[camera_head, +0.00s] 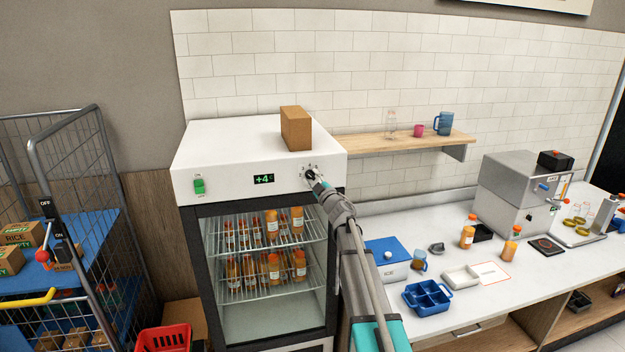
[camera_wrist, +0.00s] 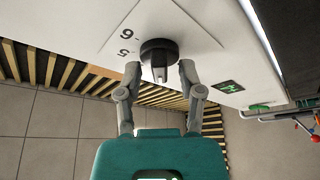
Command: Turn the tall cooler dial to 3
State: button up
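The tall cooler (camera_head: 225,165) is white on top with a glass door below. Its black round dial (camera_head: 310,174) sits at the right of the front panel. In the wrist view the dial (camera_wrist: 158,58) has a raised grip bar, and the marks 6 and 5 show to its left. Which mark the dial points to cannot be told. My gripper (camera_head: 318,184) is at the dial. In the wrist view its two fingers (camera_wrist: 160,70) are spread on either side of the dial, close to its rim; contact is unclear.
A green switch (camera_head: 199,186) and a display reading +4 (camera_head: 264,179) are on the panel. A brown box (camera_head: 296,128) stands on the cooler. A wire cart (camera_head: 75,220) is left; the counter (camera_head: 400,290) on the right holds a blue tray (camera_head: 427,298) and bottles.

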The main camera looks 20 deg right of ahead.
jog(key=shift+f+m, duration=0.1)
jog(key=shift+m, duration=0.3)
jog(key=shift+m+t+h+b, duration=0.65)
jog(key=shift+m+h, duration=0.25)
jog(key=shift+m, duration=1)
jog(key=shift+m+t+h+b, duration=0.2)
jog(key=shift+m+h, duration=0.85)
jog(key=shift+m, duration=0.9)
jog(key=shift+m+t+h+b, duration=0.1)
jog(key=shift+m+h+b, duration=0.1)
jog(key=shift+m+h, duration=1.3)
jog(key=shift+s+f+m+y, duration=0.1)
jog(key=shift+s+m+y, duration=0.15)
jog(key=shift+m, duration=0.4)
jog(key=d+b+v, duration=0.1)
jog(key=b+v, duration=0.5)
jog(key=v, duration=0.7)
jog(key=s+a+f+g+b, duration=0.1)
jog(key=f+g, duration=0.4)
jog(key=f, duration=0.5)
jog(key=s+a+f+m+g+h+b, duration=0.1)
jog(key=s+f+g, duration=0.4)
jog(key=f, duration=0.5)
jog(key=shift+s+a+f+m+g+b, duration=0.2)
jog(key=shift+s+a+m+g+b, duration=0.3)
jog(key=shift+a, duration=0.8)
jog(key=shift+s, duration=0.1)
